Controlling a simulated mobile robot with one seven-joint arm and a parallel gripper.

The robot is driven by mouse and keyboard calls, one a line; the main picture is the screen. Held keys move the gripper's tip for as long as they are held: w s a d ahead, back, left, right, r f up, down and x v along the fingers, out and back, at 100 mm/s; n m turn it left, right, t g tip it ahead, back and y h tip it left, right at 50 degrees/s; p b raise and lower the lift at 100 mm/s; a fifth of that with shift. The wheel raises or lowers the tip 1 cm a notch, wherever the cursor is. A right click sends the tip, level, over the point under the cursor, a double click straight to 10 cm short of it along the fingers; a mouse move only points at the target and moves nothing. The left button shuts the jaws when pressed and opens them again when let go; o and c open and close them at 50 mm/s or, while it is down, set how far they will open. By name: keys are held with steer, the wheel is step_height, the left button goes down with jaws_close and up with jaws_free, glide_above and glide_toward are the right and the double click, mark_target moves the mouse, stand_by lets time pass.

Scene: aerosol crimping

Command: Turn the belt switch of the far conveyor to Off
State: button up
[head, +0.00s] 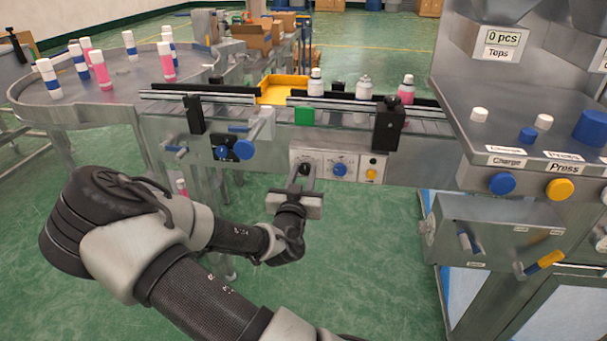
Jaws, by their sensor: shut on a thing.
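The conveyor (420,127) runs across the middle of the head view, with a pale control panel (323,157) on its front side. The panel carries a dark switch knob (303,167) at left, a blue knob (339,170) in the middle and a yellow-orange button (371,174) at right. My gripper (305,172) reaches up to the panel from below and is shut on the dark switch knob. The fingers partly cover the knob, and its setting and label are too small to read.
A round steel table (110,95) with several pink, blue and white cans stands at left. White and pink cans (364,87) stand on the belt. A larger blue knob (243,149) sticks out left of the panel. A steel station (500,120) with buttons stands at right.

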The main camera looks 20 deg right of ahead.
steer(key=shift+n, duration=0.3)
steer(key=n, duration=0.4)
steer(key=shift+a+n, duration=0.1)
steer(key=shift+n, duration=0.2)
steer(key=shift+f+n+p, duration=0.1)
steer(key=shift+n+p, duration=0.4)
steer(key=shift+n, duration=1.7)
steer(key=o, duration=1.1)
steer(key=shift+c, duration=0.2)
steer(key=shift+a, duration=0.1)
steer(key=p+v, duration=0.4)
steer(key=v, duration=1.3)
